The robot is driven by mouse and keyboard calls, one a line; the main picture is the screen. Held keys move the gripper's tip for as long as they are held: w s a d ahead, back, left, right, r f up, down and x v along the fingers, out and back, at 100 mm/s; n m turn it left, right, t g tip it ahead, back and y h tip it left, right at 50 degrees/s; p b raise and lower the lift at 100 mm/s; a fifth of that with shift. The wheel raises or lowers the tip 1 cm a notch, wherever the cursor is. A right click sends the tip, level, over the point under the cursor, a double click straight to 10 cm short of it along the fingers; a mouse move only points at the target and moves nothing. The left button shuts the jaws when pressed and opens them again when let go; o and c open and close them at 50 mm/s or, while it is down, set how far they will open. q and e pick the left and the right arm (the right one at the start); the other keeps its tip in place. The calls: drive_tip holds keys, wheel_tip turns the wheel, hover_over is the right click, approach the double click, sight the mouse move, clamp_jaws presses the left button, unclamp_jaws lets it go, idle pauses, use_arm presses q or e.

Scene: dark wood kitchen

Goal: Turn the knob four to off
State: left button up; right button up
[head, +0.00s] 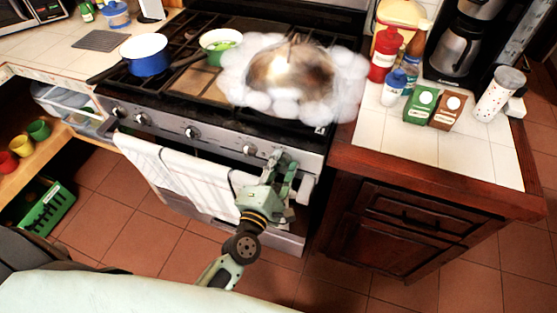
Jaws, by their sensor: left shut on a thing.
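The stove's front panel (220,141) carries a row of round knobs. One knob (249,150) shows just left of my left gripper (283,160). More knobs show further left, one of them near the middle of the panel (191,132). My left gripper is at the right part of the panel, with its fingers shut on what looks like a stove knob, mostly hidden by the fingers. I cannot read any knob's number or setting. My right gripper is not in view.
A metal pot (291,72) on the right burner is wrapped in white steam or smoke. White towels (185,175) hang below the panel. The wooden counter edge (345,152) is close on the right.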

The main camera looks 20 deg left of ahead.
use_arm(q)
drive_tip(key=m+p, duration=0.1)
drive_tip(key=m, duration=0.2)
drive_tip(key=r+m+p, duration=0.1)
drive_tip(key=m+p, duration=0.1)
drive_tip(key=shift+w+r+m, duration=0.1)
drive_tip(key=shift+w+m, duration=0.1)
drive_tip(key=shift+m, duration=0.2)
drive_tip(key=shift+d+m+p, duration=0.15)
drive_tip(key=shift+m+p, duration=0.2)
drive_tip(key=shift+m, duration=0.55)
drive_tip(key=shift+f, duration=0.2)
drive_tip(key=o, duration=1.1)
drive_tip(key=shift+d, duration=0.1)
drive_tip(key=shift+c, duration=0.2)
drive_tip(key=shift+f, duration=0.15)
